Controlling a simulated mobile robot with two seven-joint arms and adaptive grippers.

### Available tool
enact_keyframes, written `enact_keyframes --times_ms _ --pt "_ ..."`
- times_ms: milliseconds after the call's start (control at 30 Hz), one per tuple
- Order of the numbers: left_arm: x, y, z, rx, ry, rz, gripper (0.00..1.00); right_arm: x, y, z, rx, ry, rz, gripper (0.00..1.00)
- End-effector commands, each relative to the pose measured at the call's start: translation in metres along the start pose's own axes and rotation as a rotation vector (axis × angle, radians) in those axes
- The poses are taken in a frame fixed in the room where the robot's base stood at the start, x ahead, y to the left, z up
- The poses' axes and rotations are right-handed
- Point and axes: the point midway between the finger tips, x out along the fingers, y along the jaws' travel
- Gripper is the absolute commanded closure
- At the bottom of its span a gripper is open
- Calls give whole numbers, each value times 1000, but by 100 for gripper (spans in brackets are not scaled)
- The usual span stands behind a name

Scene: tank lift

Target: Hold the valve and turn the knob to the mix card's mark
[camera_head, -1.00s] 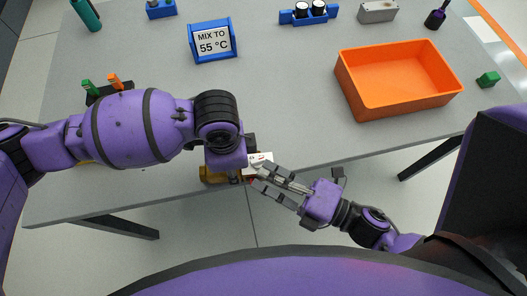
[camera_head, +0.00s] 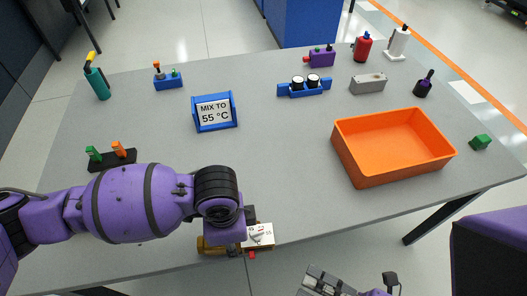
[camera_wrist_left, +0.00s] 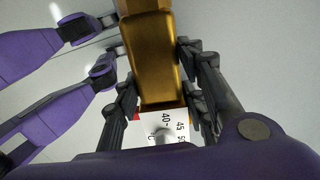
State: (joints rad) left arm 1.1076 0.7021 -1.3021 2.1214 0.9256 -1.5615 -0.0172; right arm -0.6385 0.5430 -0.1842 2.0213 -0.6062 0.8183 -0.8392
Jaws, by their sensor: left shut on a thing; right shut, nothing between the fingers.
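The valve has a brass body (camera_head: 212,244) and a white dial plate (camera_head: 266,240) at the table's front edge. My left gripper (camera_head: 243,236) comes down over it and is shut on the brass body, which fills the space between the fingers in the left wrist view (camera_wrist_left: 158,85). The dial's numbers 40 and 45 show there; the knob (camera_wrist_left: 163,136) is partly cut off by my wrist. Its exact setting is too small to read. The mix card (camera_head: 214,113) reads "MIX TO 55 °C". My right gripper (camera_head: 318,276) is shut and empty, apart from the valve, at the bottom edge.
An orange bin (camera_head: 395,172) stands on the right of the table, with a green block (camera_head: 480,142) beyond it. A black rack (camera_head: 112,160) with green and orange pieces is at left. Bottles and small fixtures line the back. The table's middle is clear.

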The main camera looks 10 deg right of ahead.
Motion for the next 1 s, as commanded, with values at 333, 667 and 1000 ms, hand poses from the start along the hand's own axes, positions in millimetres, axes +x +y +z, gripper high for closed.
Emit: enact_keyframes --times_ms 333,667,1000 --pt "0 0 0 0 1 -1 100 -13 0 0 0 0 0 100" --pt "0 0 0 0 0 -1 40 -12 0 0 0 1 0 100" --pt "-7 -1 0 1 1 -2 40 -12 0 0 0 1 0 100"
